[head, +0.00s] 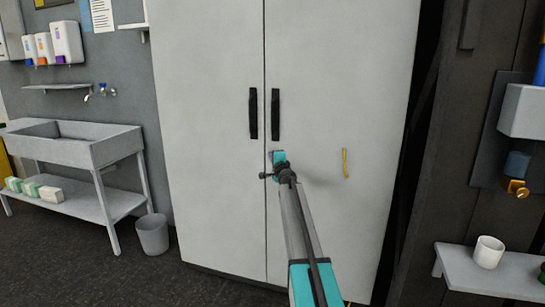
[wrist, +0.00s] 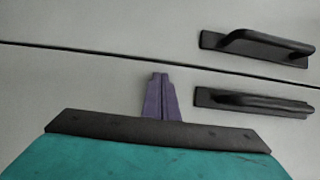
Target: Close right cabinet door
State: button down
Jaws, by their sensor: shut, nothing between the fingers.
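The grey cabinet's right door (head: 335,90) sits level with the left door (head: 210,100), with only a thin dark seam between them. The right door's black handle (head: 275,114) stands beside the left door's handle (head: 253,113). My gripper (head: 278,158) is in front of the right door, close to the seam and below the handles. In the wrist view my gripper's purple fingers (wrist: 159,95) are together and empty, on the right door's side of the seam. The right handle (wrist: 255,103) shows off to their right. Whether the fingertips touch the door I cannot tell.
A sink bench (head: 75,148) and a grey bin (head: 152,234) stand left of the cabinet. A shelf (head: 490,270) with a white cup (head: 488,252) is at the right. A small yellow strip (head: 345,162) shows against the right door. The floor at front left is clear.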

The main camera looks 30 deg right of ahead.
jog(key=shift+w+d+r+h, duration=0.15)
jog(key=shift+d+r, duration=0.3)
jog(key=shift+w+d+r+h, duration=0.15)
jog(key=shift+d+r, duration=0.3)
jog(key=s+a+f+p, duration=0.1)
jog(key=s+a+f, duration=0.1)
jog(key=s+a, duration=0.8)
jog(key=shift+s+a, duration=0.25)
jog(key=shift+a, duration=0.55)
jog(key=shift+a+r, duration=0.1)
